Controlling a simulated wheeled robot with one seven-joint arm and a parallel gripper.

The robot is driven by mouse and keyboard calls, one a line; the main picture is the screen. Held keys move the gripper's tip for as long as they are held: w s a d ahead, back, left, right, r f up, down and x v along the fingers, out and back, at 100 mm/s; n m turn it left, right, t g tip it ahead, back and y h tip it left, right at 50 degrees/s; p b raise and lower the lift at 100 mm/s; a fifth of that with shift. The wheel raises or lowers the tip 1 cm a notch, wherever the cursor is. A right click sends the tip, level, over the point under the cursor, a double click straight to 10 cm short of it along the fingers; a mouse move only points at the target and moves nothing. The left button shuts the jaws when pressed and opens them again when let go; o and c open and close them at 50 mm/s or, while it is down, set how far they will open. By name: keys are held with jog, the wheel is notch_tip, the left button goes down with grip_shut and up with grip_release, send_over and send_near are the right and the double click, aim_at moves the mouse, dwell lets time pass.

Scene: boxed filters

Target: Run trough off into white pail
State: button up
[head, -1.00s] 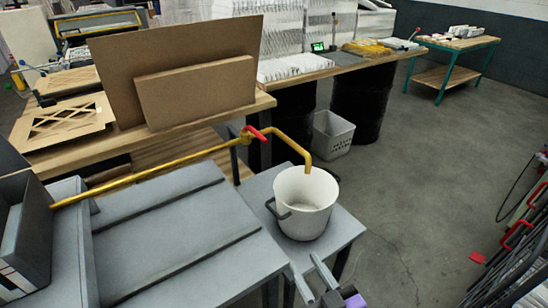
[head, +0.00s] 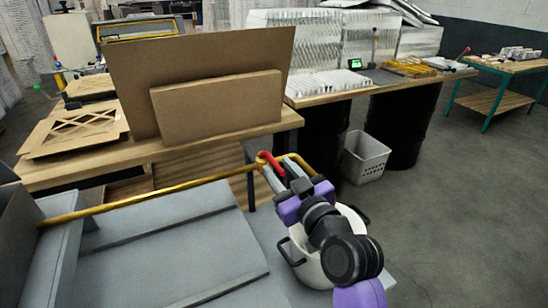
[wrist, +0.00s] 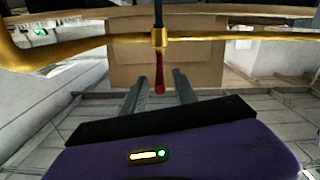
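A brass pipe (head: 150,197) runs from the grey trough (head: 22,215) at the left to a valve with a red lever (head: 271,163), then bends down over the white pail (head: 312,268). The pail stands on a grey stand, partly hidden by my arm. My gripper (head: 278,173) is close by the red lever. In the wrist view, the red lever (wrist: 160,76) hangs from the brass valve between the two fingertips of my gripper (wrist: 157,76). The fingers are open, with a gap on each side of the lever. The pipe outlet is hidden behind my gripper in the head view.
A wooden bench with brown boards (head: 200,80) stands behind the pipe. A white basket (head: 363,157) and black drums (head: 402,125) are under the back table. The floor at the right is clear.

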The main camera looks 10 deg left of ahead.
aim_at(267, 154)
jog(key=shift+x, duration=2.4)
grip_shut()
